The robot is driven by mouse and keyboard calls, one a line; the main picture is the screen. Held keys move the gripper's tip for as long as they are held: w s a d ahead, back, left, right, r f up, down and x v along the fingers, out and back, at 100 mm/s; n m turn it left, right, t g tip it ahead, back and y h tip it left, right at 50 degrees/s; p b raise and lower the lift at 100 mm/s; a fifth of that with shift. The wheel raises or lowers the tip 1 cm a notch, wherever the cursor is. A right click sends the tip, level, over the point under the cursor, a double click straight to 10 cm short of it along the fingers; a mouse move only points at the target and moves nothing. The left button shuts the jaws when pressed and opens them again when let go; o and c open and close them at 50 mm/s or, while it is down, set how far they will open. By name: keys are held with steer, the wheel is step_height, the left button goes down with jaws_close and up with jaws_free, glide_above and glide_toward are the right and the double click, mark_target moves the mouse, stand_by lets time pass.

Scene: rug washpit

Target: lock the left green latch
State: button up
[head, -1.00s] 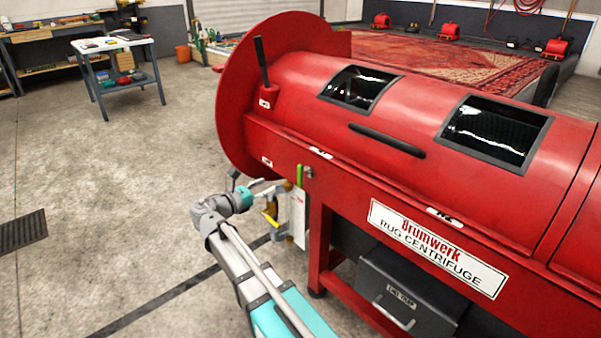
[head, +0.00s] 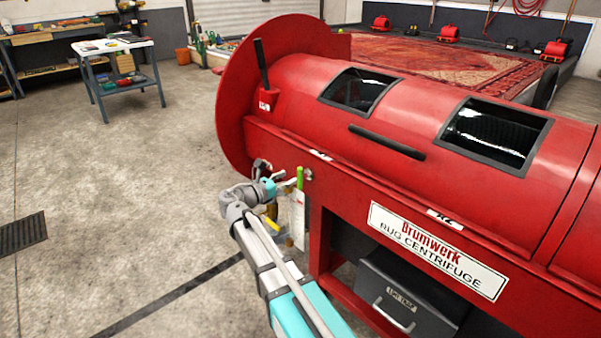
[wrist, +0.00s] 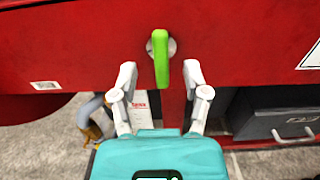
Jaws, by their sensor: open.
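The green latch (wrist: 161,58) is on the red front of the centrifuge (wrist: 95,40), with a grey round mount behind its upper part. Its handle points straight down in the wrist view. In the head view the latch (head: 300,178) shows at the left end of the machine. My gripper (wrist: 160,76) is open, one finger on each side below the latch. The lower end of the handle reaches into the gap between the fingertips, and I see no contact. In the head view my gripper (head: 286,184) is just left of the latch and partly hidden.
A black bar handle (head: 387,141) is on the red lid above. A dark lever (head: 261,63) stands at the upper left. A grey drawer box (head: 405,295) sits under the machine.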

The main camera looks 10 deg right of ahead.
mark_target(298, 173)
steer(key=shift+x, duration=2.9)
jaws_close()
